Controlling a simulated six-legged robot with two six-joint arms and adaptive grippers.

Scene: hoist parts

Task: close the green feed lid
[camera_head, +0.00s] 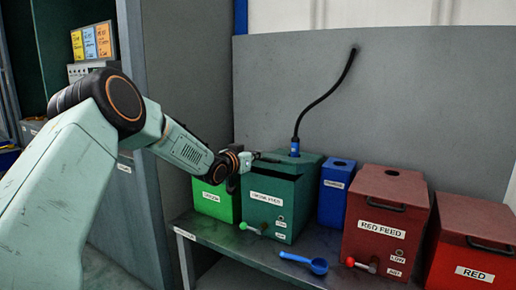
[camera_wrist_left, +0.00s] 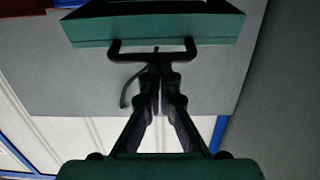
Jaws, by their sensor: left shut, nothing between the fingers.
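The green feed box (camera_head: 272,204) stands on the bench in the head view, with a white label on its front. My left gripper (camera_head: 268,158) is shut and empty at the lid's front left. In the wrist view its fingertips (camera_wrist_left: 160,78) are close to the handle; contact is unclear. My right gripper is out of view.
A bright green box (camera_head: 212,200) stands left, a blue box (camera_head: 335,195) and the red feed box (camera_head: 383,215) right. A dark hose (camera_head: 322,98) rises behind the lid. A blue scoop (camera_head: 318,266) lies on the bench (camera_head: 240,250). A grey cabinet side (camera_head: 175,90) stands left.

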